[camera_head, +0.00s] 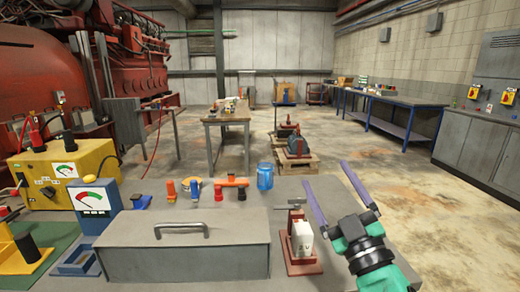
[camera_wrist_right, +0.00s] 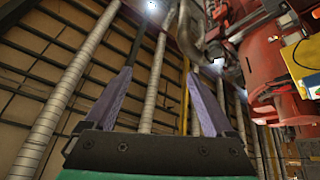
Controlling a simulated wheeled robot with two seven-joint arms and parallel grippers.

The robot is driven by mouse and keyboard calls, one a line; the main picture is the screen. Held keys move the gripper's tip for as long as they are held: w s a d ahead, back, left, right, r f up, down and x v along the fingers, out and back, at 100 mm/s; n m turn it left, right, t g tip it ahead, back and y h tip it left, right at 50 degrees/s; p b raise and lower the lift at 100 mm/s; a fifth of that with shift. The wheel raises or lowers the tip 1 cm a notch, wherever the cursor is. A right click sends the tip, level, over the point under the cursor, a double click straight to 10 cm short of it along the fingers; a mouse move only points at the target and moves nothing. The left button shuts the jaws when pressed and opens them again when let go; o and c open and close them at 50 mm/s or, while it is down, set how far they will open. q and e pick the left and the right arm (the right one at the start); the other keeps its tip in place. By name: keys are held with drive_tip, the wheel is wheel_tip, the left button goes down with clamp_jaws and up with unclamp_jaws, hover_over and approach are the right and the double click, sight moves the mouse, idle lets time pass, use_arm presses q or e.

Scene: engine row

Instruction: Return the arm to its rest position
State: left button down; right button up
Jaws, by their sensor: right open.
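My right gripper (camera_head: 333,194) is raised over the right part of the grey bench, to the right of a small red device with a white block (camera_head: 303,240). Its two purple fingers are spread apart with nothing between them. In the right wrist view the gripper (camera_wrist_right: 160,95) also shows both fingers apart and empty, with the ceiling and pipes behind them. My left gripper is not in the head view.
A grey metal box (camera_head: 190,258) with a handle fills the bench front. Behind it are orange tools (camera_head: 232,182) and a blue cup (camera_head: 265,176). A yellow meter unit (camera_head: 65,172) and a blue gauge (camera_head: 95,200) stand at left. Open floor lies right of the bench.

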drive_tip(key=s+d+f+m+g+h, duration=0.1)
drive_tip(key=d+f+m+g+h, duration=0.2)
drive_tip(key=f, duration=0.6)
drive_tip(key=s+d+f+m+g+h, duration=0.2)
drive_tip(key=d+f+g, duration=0.2)
drive_tip(key=f, duration=0.6)
drive_tip(key=s+d+f+m+g+h, duration=0.1)
drive_tip(key=d+f+m+g+h, duration=0.2)
drive_tip(key=f, duration=0.6)
drive_tip(key=s+f+g+y, duration=0.2)
drive_tip(key=s+f+g, duration=0.7)
drive_tip(key=s+f, duration=0.55)
drive_tip(key=s+f+g, duration=0.1)
drive_tip(key=s+f, duration=0.2)
drive_tip(key=f, duration=0.9)
drive_tip(key=s+f, duration=0.2)
drive_tip(key=f, duration=1)
drive_tip(key=s+d+f+g, duration=0.1)
drive_tip(key=s+d+f, duration=0.1)
drive_tip(key=s+f, duration=0.9)
drive_tip(key=s, duration=0.3)
drive_tip(key=shift+s+d+p, duration=0.35)
drive_tip(key=shift+p, duration=0.05)
